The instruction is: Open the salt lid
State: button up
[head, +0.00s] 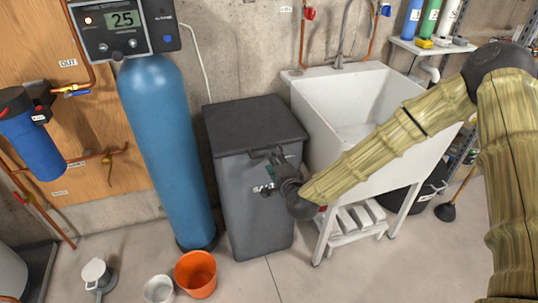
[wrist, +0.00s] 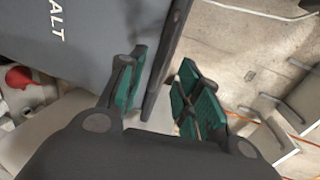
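The salt bin (head: 258,205) is a tall dark grey box with a flat dark lid (head: 254,122), which lies closed on top. In the head view my gripper (head: 270,158) is at the bin's front, close under the lid's front edge, and hides part of the white lettering. In the wrist view my gripper (wrist: 160,88) is open, with green pads on both fingers. The bin's front with the letters "ALT" (wrist: 55,20) shows at the upper left. The dark lid rim (wrist: 167,65) runs between the two fingers. I cannot tell whether either pad touches it.
A white sink (head: 350,105) stands close at the bin's right, under my arm. A blue tank (head: 163,140) stands at its left. An orange bucket (head: 196,273) and a white bucket (head: 158,289) are on the floor at front left. The floor before the bin is clear.

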jog(key=shift+x, duration=2.9)
jog(key=shift+c, duration=0.4)
grip_shut()
